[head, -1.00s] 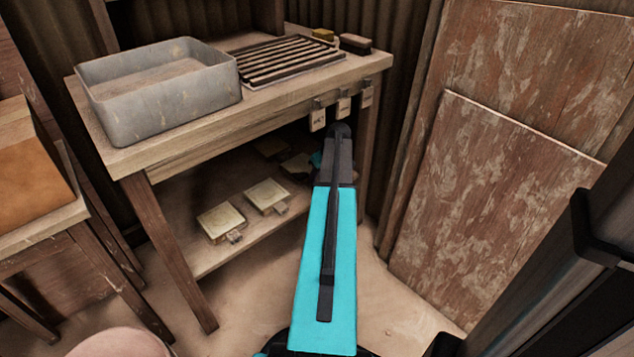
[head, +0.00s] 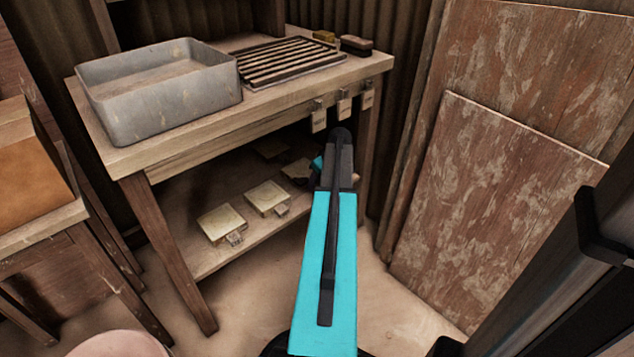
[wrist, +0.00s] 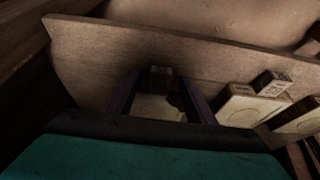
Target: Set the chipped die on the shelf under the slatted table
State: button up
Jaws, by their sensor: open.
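The slatted table (head: 210,143) has a lower shelf (head: 205,262). In the wrist view my gripper (wrist: 158,108) is open, its dark fingers on either side of a pale die (wrist: 155,108) with a dark, uneven notch at its right edge, like a chip. This die appears to rest on the shelf, which also shows in the wrist view (wrist: 90,65); I cannot tell if a finger touches it. In the head view my arm hides the fingers, and a pale die (head: 297,170) shows just left of the wrist.
Two more tagged dies, one front left (head: 222,222) and one beside it (head: 267,197), lie on the shelf. A darker block (head: 271,149) lies farther back. A grey basin (head: 160,105), slatted rack (head: 290,60) and brush (head: 356,45) stand on top. Tags (head: 342,105) hang from the front edge.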

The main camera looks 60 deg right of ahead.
jog(key=shift+s+r, duration=0.1)
jog(key=shift+r, duration=0.3)
jog(key=shift+s+a+r+p, duration=0.2)
jog(key=shift+s+r+p, duration=0.15)
jog(key=shift+s+r, duration=0.15)
jog(key=shift+s+a+r+p, duration=0.2)
jog(key=shift+s+r+p, duration=0.1)
jog(key=shift+s+r, duration=0.15)
jog(key=s+a+p, duration=0.3)
jog(key=s, duration=0.7)
jog(key=shift+s+a, duration=0.15)
jog(key=shift+a, duration=0.05)
jog(key=shift+f, duration=0.1)
jog(key=shift+s, duration=0.1)
